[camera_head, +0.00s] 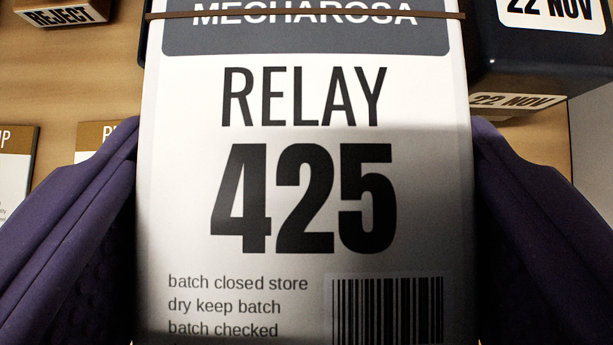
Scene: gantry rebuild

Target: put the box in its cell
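The box (310,190) fills the middle of the camera_head view. Its face is white with a grey-blue band at the top reading MECHAROSA. Below are RELAY 425, small batch text and a barcode at the lower right. A thin brown strap runs across the band. My gripper (306,215) has one purple finger along each side edge of the box, both seeming to touch it. The fingers look shut on the box. The box's lower end is cut off by the frame, and its back is hidden. No cell can be made out.
A wooden surface (70,75) lies behind. A REJECT block (62,15) is at the top left, with label cards (15,165) below it. A dark box (535,60) labelled 22 NOV stands close at the upper right, with a 22 NOV tag (515,102) under it.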

